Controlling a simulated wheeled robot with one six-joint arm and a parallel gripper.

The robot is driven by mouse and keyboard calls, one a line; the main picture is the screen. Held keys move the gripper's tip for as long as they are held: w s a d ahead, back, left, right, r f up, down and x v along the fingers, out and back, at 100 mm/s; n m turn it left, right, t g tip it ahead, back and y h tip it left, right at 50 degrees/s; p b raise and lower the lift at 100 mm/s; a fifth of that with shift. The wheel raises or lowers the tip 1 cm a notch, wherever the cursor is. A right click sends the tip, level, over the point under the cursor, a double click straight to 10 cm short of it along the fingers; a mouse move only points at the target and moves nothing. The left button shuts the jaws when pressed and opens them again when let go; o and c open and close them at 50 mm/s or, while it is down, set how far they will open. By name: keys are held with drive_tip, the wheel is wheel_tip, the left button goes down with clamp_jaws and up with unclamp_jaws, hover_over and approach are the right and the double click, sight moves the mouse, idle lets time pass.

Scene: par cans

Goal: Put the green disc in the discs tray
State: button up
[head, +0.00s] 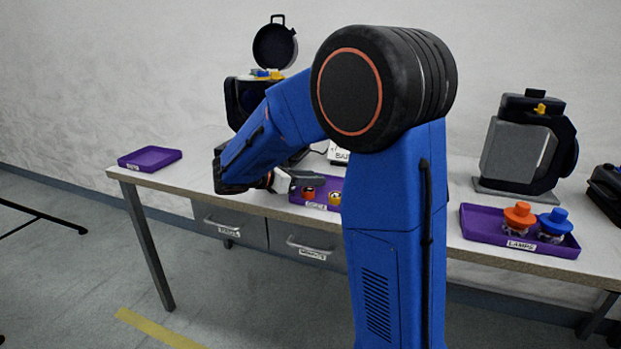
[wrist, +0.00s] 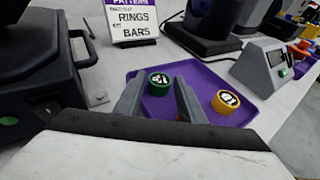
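The green disc (wrist: 159,82), with a pale marking on top, lies in a purple tray (wrist: 212,80) in the wrist view. My gripper (wrist: 157,91) is open, its two fingers showing either side of the disc's near part; I cannot tell whether they touch it. A yellow disc (wrist: 227,101) lies to the right, and a bit of red shows between the fingers. In the head view my gripper (head: 298,179) is over the tray, beside a red disc (head: 308,193), and the green disc is hidden. An empty purple tray (head: 150,158) is at the table's left; its label is unreadable.
A purple lamps tray (head: 480,222) holds an orange lamp (head: 519,214) and a blue lamp (head: 555,222) at the right. Dark stage lights (head: 522,150) stand along the back. A sign (wrist: 131,18) stands behind the middle tray.

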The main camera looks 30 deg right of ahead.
drive_tip(key=shift+r, duration=0.1)
drive_tip(key=shift+a+r, duration=0.1)
drive_tip(key=shift+a, duration=0.05)
drive_tip(key=v, duration=1.1)
drive_tip(key=shift+a, duration=0.35)
